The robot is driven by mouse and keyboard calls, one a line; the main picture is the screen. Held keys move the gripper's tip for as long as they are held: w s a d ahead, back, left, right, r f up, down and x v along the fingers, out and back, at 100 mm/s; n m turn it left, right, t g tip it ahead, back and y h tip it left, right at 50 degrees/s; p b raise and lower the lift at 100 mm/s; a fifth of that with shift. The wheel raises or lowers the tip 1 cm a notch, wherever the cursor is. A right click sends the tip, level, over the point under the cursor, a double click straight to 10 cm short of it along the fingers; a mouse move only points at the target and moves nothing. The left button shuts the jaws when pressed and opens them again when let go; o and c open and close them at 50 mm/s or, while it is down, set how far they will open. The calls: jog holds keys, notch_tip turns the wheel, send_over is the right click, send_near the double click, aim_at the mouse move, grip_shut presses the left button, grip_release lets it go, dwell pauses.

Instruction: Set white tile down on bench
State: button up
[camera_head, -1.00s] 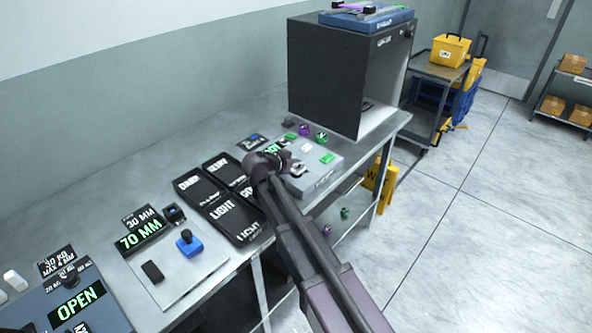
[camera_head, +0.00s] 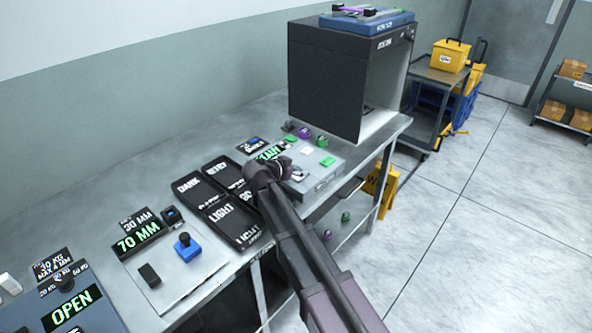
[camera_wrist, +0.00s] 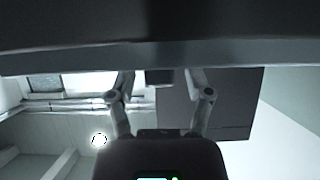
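My gripper (camera_head: 282,170) is low over the near left part of a grey console on the bench (camera_head: 120,172). A small white piece (camera_head: 298,174) shows right beside the fingers; I cannot tell whether it is the white tile or whether the gripper touches it. Another small white square (camera_head: 307,151) lies on the console, apart from the gripper. In the wrist view two fingers (camera_wrist: 160,84) stand apart with a small dark grey block (camera_wrist: 160,77) showing between them. A wide grey band hides their tips, so a grasp cannot be made out.
Dark trays (camera_head: 232,219) marked DARK, RETRY and LIGHT lie left of the console (camera_head: 322,178). A dark open-sided cabinet (camera_head: 330,85) stands behind it. Bare bench shows along the wall.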

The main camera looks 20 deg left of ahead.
dwell(0.3)
jog(key=p+v, duration=0.6)
jog(key=v, duration=0.7)
jog(key=shift+s+r+p, duration=0.25)
jog(key=shift+s+p, duration=0.1)
jog(key=shift+p, duration=0.05)
dwell(0.5)
jog(key=w+d+f+n+g, duration=0.1)
jog(key=w+d+f+g, duration=0.15)
jog(key=d, duration=0.95)
jog(key=w+d+f+g, duration=0.1)
jog(key=d+f+g, duration=0.3)
jog(key=d, duration=0.9)
jog(key=s+d+f+n+g+y, duration=0.1)
jog(key=s+d, duration=0.4)
jog(key=d, duration=0.6)
jog(key=s+d+f+n+g+y, duration=0.2)
jog(key=s+d, duration=0.3)
jog(key=d, duration=0.6)
jog(key=shift+d+g+y, duration=0.25)
jog(key=shift+g+y, duration=0.6)
jog(key=shift+y, duration=0.05)
